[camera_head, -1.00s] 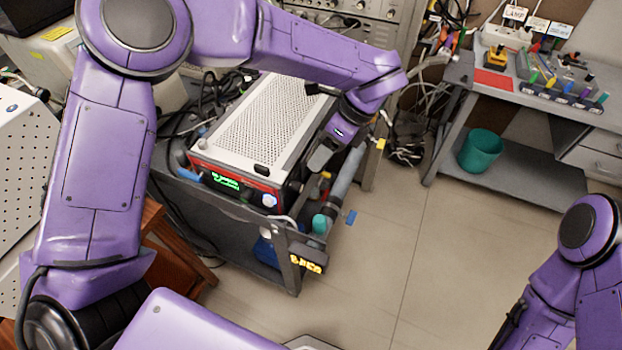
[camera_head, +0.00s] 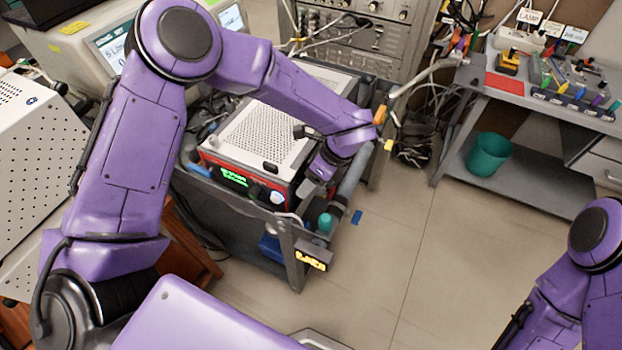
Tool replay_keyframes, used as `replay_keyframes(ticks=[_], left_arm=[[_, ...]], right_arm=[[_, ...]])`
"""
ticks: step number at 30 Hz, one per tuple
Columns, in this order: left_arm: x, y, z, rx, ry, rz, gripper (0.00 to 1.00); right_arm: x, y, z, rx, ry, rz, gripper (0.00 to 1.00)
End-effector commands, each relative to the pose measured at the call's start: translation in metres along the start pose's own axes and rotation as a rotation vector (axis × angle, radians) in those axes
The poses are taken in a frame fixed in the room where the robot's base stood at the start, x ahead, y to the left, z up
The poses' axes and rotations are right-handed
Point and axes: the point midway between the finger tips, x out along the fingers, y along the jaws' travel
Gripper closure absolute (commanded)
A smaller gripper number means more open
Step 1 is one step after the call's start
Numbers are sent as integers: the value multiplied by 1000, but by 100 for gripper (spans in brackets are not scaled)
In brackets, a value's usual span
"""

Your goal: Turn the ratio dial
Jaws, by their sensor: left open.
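The classifier box (camera_head: 255,134) has a perforated light top and a red front, and sits on a dark cart. Its front carries a lit green display (camera_head: 234,176). A round pale knob (camera_head: 277,197) sits at the right end of the front; I cannot read whether it is the ratio dial. My left gripper (camera_head: 306,190) is open, just right of the knob at the box's front right corner, pointing down. I see no contact with the knob. My right gripper is out of view; only part of that arm shows at the right edge.
A grey bench (camera_head: 530,180) with a teal bin (camera_head: 488,155) stands at the right.

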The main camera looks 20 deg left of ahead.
Motion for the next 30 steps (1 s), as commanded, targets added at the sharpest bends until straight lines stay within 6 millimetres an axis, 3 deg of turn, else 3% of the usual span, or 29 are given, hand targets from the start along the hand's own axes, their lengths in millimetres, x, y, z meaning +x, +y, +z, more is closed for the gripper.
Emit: replay_keyframes(ticks=[1, 2, 6, 7, 17, 30], left_arm=[[0, 0, 0, 0, 0, 0, 45], [0, 0, 0, 0, 0, 0, 52], [0, 0, 0, 0, 0, 0, 97], [0, 0, 0, 0, 0, 0, 100], [-1, -2, 0, 15, 0, 40, 100], [1, -8, -2, 127, -2, 315, 100]], right_arm=[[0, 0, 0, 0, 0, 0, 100], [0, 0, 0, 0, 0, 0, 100], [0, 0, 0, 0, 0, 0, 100], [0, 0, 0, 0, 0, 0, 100], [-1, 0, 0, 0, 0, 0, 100], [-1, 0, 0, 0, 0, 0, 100]])
